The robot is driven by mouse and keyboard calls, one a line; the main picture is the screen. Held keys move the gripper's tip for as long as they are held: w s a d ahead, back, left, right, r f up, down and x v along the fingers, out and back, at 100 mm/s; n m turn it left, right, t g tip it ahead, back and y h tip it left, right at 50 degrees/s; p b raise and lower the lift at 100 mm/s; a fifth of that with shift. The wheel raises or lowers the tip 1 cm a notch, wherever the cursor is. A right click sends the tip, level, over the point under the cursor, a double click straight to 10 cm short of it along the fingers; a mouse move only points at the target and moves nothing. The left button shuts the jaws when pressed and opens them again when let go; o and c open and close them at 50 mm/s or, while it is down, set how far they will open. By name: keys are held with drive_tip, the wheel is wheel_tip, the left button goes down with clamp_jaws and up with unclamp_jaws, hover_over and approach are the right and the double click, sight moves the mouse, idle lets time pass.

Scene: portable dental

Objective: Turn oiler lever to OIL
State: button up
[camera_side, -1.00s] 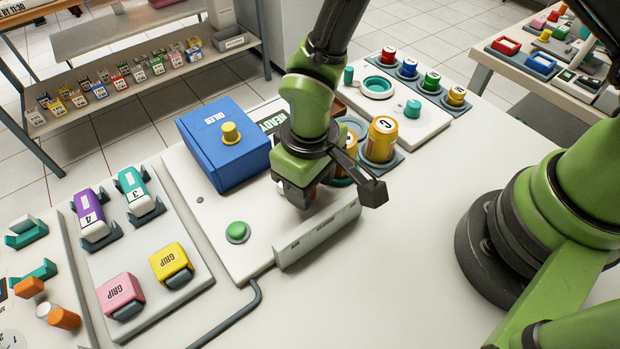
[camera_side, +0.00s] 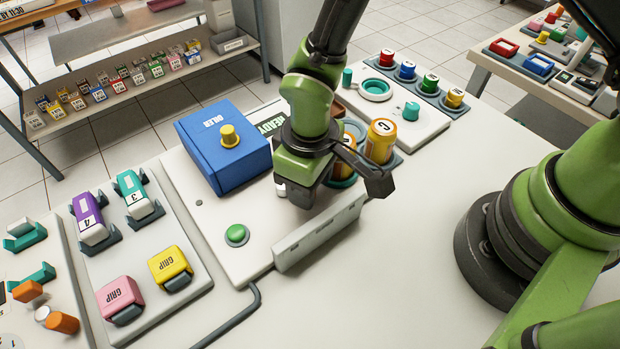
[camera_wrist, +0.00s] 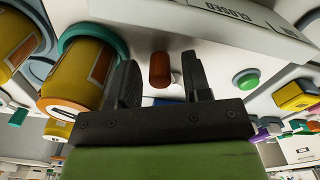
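My gripper (camera_side: 296,195) is low over the station, right of the box, behind the low grey wall. In the wrist view, my gripper (camera_wrist: 160,80) has its two dark fingers apart. A red-brown upright cylinder (camera_wrist: 159,70) shows between them, with a gap on each side; it may be the lever's handle. In the side view my gripper hides this spot. I cannot see an OIL mark or the lever's setting.
The grey wall (camera_side: 318,233) stands close in front of my gripper; its top reads CLOSED in the wrist view. Yellow cans (camera_side: 380,140) stand close on the right. A green button (camera_side: 237,234) is at the left front. Open table lies right of the wall.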

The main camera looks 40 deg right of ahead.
wheel_tip(320, 180, up, 10)
drive_tip(key=shift+f, duration=0.1)
idle(0.6)
drive_tip(key=shift+c, duration=1.4)
wheel_tip(320, 180, down, 10)
drive_tip(key=g+h, duration=0.1)
drive_tip(key=g, duration=0.3)
drive_tip(key=shift+h, duration=0.4)
